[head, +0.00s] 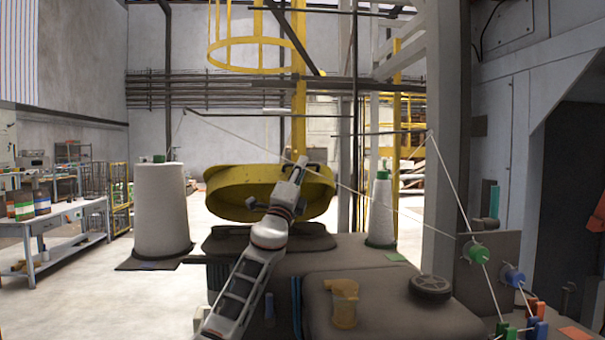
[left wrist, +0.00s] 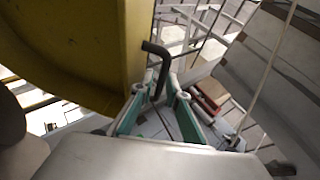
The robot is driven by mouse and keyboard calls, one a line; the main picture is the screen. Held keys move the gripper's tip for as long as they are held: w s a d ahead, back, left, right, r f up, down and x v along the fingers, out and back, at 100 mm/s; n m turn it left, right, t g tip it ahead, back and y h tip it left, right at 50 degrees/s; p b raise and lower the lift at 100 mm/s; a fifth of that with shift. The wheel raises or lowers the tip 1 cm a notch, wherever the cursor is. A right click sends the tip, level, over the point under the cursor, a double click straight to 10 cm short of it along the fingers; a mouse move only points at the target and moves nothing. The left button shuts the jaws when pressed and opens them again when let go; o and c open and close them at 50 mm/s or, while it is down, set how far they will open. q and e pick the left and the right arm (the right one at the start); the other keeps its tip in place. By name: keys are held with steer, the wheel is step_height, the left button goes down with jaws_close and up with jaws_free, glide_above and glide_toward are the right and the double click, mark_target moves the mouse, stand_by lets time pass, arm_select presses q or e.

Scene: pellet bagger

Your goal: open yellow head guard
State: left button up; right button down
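The yellow head guard (head: 237,193) is a wide round cover, tilted, above the grey machine body in the head view. It fills the upper left of the left wrist view (left wrist: 85,40). A black bent handle (left wrist: 158,62) stands beside the guard's edge in the left wrist view. My left gripper (head: 302,163) is at the guard's upper right edge. In the left wrist view its teal-padded fingers (left wrist: 156,95) stand apart, one on each side of the handle's lower end. I cannot see contact with the handle. My right gripper is not in view.
A large white thread cone (head: 161,212) stands left of the machine, a smaller cone (head: 381,212) right. A thread crosses in front of the guard toward the right-hand guides. A yellow post (head: 299,105) and cage (head: 250,50) are above. A workbench (head: 60,235) is far left.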

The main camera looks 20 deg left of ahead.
arm_select(q)
steer(key=shift+w+r, duration=0.25)
steer(key=shift+w, duration=0.1)
steer(key=shift+r, duration=0.1)
jaws_close()
steer(key=shift+a+r, duration=0.1)
steer(key=shift+a, duration=0.05)
